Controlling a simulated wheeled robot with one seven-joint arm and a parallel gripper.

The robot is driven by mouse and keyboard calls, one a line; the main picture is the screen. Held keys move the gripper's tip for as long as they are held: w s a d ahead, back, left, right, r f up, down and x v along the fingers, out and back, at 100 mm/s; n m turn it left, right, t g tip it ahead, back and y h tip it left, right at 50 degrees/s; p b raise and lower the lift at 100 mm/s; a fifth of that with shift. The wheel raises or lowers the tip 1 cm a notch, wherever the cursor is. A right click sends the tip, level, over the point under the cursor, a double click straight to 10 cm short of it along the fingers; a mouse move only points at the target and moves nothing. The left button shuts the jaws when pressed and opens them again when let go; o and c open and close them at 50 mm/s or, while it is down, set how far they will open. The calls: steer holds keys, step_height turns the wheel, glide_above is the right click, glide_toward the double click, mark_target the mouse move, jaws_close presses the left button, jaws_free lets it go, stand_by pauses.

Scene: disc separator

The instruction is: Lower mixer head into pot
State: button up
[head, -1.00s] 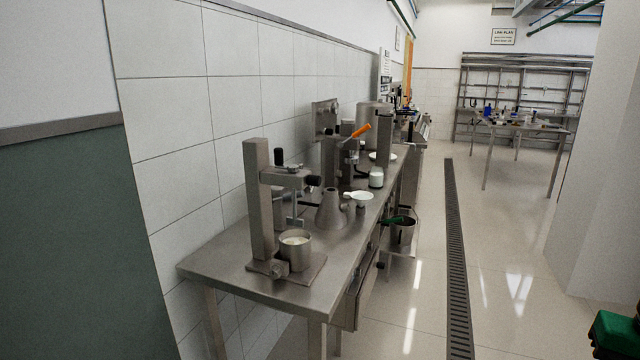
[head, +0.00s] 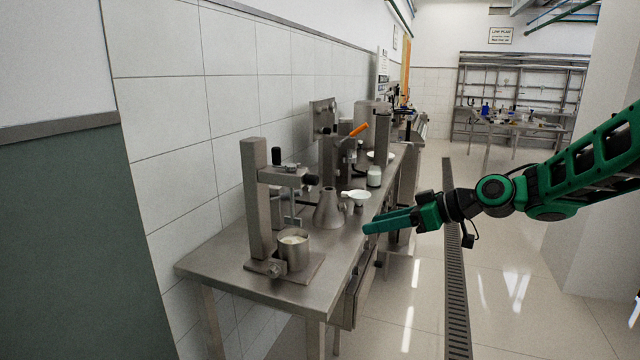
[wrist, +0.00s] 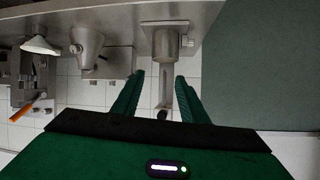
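The mixer stand has a tall grey column (head: 257,205) near the table's front left. Its mixer head (head: 284,177) is a grey arm with black knobs, raised above the pot. A thin stirrer shaft (head: 291,208) hangs from it. The metal pot (head: 294,251) stands upright on the stand's base plate and holds pale contents. My gripper (head: 376,224) is at the table's right edge, apart from the mixer, in the head view. In the wrist view my gripper (wrist: 160,98) is open and empty, with the stand seen beyond and between the fingers.
A conical metal flask (head: 329,210), a white funnel (head: 357,196) and a white jar (head: 374,177) stand behind the mixer on the steel table (head: 225,262). A device with an orange handle (head: 358,130) is farther back. The floor to the right is clear.

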mark_target(318, 180)
steer(key=w+a+r+n+y, duration=0.3)
steer(key=a+r+y, duration=0.25)
steer(key=r, duration=0.25)
steer(key=x, duration=0.9)
steer(key=shift+w+a+r, duration=0.1)
steer(key=shift+w+a, duration=0.15)
steer(key=shift+w, duration=0.1)
jaws_close()
